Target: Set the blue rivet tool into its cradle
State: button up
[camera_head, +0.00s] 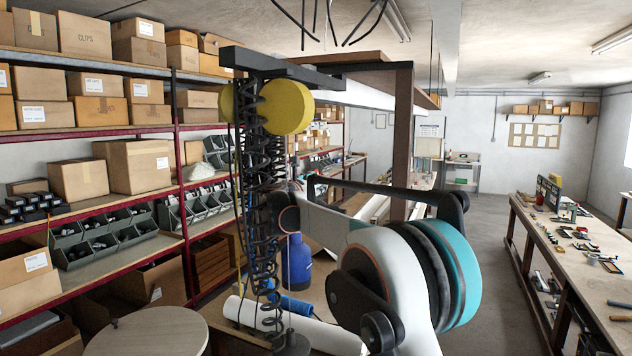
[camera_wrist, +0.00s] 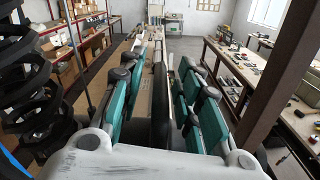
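A blue, bottle-shaped body (camera_head: 298,264) stands behind the hanging black coils in the head view. A smaller blue cylinder (camera_head: 290,304) lies just below it, partly behind the coils. I cannot tell which of these, if either, is the rivet tool. I cannot make out its cradle. My gripper (camera_wrist: 163,58) points down the room in the wrist view, its teal and grey fingers spread apart. A dark upright strip shows between them, and I cannot tell what it is. In the head view my white and teal arm hides the gripper.
Black coiled hoses (camera_head: 268,180) and a yellow drum (camera_head: 287,107) hang close left of my arm. A wooden post (camera_head: 403,140) stands just behind it. Shelves with cartons and bins (camera_head: 130,240) line the left. A cluttered bench (camera_head: 585,275) runs along the right, with open floor before it.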

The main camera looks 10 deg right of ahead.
grip_shut()
jog(key=shift+f, duration=0.1)
notch_tip(320, 180, down, 24)
jog(key=b, duration=1.3)
jog(key=shift+r+b, duration=0.2)
jog(key=shift+b, duration=0.15)
grip_release()
jog(key=shift+s+r, duration=0.1)
